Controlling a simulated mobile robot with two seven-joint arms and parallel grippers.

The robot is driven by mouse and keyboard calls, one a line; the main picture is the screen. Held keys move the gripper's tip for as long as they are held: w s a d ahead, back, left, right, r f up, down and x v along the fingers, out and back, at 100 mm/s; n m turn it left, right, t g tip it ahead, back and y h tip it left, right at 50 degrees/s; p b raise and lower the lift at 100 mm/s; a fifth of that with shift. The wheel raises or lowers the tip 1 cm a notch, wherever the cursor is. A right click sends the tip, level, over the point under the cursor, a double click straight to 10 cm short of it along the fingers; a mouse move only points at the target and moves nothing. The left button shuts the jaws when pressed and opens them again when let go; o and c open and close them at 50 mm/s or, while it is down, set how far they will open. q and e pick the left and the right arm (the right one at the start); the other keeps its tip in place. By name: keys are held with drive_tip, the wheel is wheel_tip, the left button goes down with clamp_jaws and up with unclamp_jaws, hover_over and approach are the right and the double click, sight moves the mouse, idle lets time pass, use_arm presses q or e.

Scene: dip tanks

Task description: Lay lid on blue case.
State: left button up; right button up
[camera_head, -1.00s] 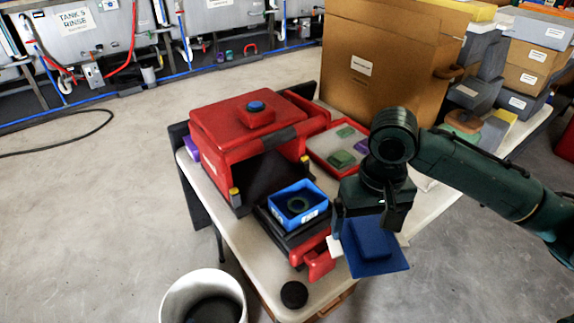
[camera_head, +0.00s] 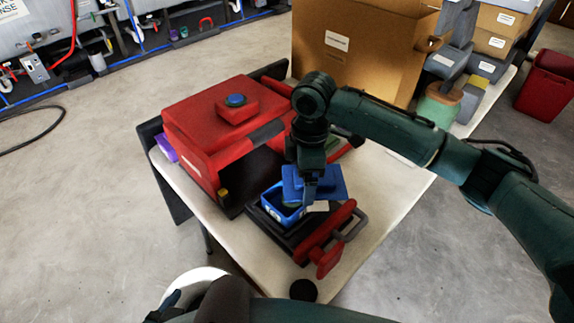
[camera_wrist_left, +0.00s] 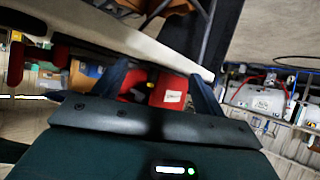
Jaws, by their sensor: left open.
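The blue case (camera_head: 273,203) is a small open box on a black drawer in front of the red housing. The blue lid (camera_head: 332,183) is a flat plate with a raised block, held over the case's right and far part, hiding much of its inside. I cannot tell whether they touch. My right gripper (camera_head: 309,194) is shut on the lid from above. My left gripper (camera_head: 168,303) is at the bottom edge, low and away from the case, open and empty; its spread fingers show in the left wrist view (camera_wrist_left: 160,74).
The red housing (camera_head: 192,125) with a blue button stands left of my right arm. The drawer's red front (camera_head: 327,240) and a black puck (camera_head: 303,290) lie near the table's front edge. A brown carton (camera_head: 355,50) stands behind. The table (camera_head: 385,205) is clear at right.

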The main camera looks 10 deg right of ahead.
sight(287, 173)
drive_tip(key=a+n, duration=0.1)
drive_tip(key=n, duration=0.1)
drive_tip(key=w+n, duration=0.1)
drive_tip(key=w+a+n, duration=0.1)
drive_tip(key=n, duration=0.1)
drive_tip(key=shift+w+a+f+n+p, duration=0.1)
drive_tip(key=shift+a+f+n+p, duration=0.15)
drive_tip(key=shift+a+n+p, duration=0.05)
drive_tip(key=shift+w+a+f+n, duration=0.2)
drive_tip(key=shift+w+a+n, duration=0.2)
drive_tip(key=shift+n, duration=0.7)
drive_tip(key=shift+f+b, duration=0.8)
drive_tip(key=shift+b, duration=0.05)
wheel_tip(287, 173, down, 2)
drive_tip(key=b, duration=0.3)
drive_tip(key=shift+f, duration=0.85)
use_arm(q)
drive_tip(key=shift+w+d+f+h, duration=0.2)
drive_tip(key=shift+d+f+h, duration=0.15)
drive_tip(key=shift+f, duration=0.45)
use_arm(e)
drive_tip(key=shift+f, duration=0.15)
use_arm(q)
drive_tip(key=shift+r+p, duration=0.9)
